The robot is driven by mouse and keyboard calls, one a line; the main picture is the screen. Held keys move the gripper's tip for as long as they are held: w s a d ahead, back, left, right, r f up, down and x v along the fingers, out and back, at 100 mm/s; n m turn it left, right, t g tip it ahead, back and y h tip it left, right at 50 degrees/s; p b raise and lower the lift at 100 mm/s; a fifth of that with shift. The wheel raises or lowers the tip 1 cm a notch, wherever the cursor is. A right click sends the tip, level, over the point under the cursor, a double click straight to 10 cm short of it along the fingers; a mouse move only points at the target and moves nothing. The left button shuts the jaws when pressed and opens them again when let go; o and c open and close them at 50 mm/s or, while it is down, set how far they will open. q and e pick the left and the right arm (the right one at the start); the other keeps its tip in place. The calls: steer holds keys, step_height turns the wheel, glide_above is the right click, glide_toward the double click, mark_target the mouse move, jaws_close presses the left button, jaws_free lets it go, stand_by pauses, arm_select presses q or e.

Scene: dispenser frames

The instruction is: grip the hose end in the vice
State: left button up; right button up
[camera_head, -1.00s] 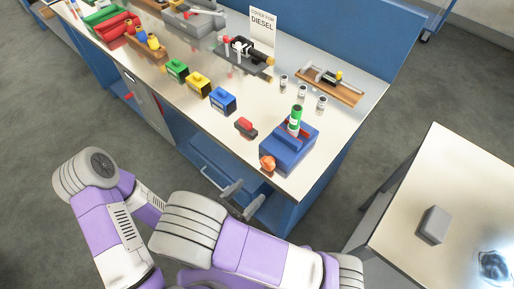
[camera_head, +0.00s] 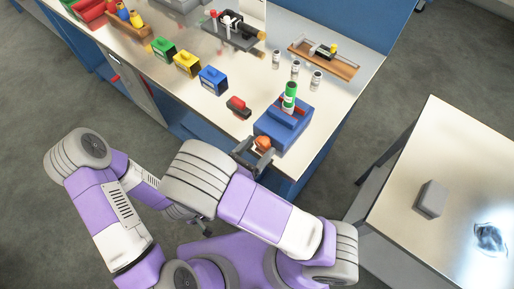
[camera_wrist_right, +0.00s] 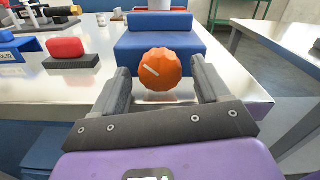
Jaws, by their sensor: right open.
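The blue vice (camera_head: 278,133) stands at the near right corner of the bench. The green hose end (camera_head: 290,94) stands upright in its jaw area; I cannot tell how tightly it is held. The vice's orange knob (camera_head: 263,142) faces the near side and shows in the right wrist view (camera_wrist_right: 160,69) in front of the blue body. My right gripper (camera_head: 254,152) is open, its fingers either side of the knob, with a visible gap on each side in the right wrist view. My left gripper (camera_head: 203,226) is low by my arms, away from the bench, partly hidden.
A red-topped block (camera_head: 238,106) lies left of the vice. Small grey canisters (camera_head: 295,68) and a wooden board with a fixture (camera_head: 323,62) stand behind. A side table (camera_head: 450,160) is at right.

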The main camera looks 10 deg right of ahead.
steer(key=c, duration=1)
steer(key=shift+m, duration=0.5)
steer(key=shift+c, duration=0.2)
steer(key=o, duration=1)
steer(key=shift+o, duration=0.2)
steer(key=shift+s+a, duration=0.1)
steer(key=v, duration=0.7)
steer(key=shift+p, duration=0.4)
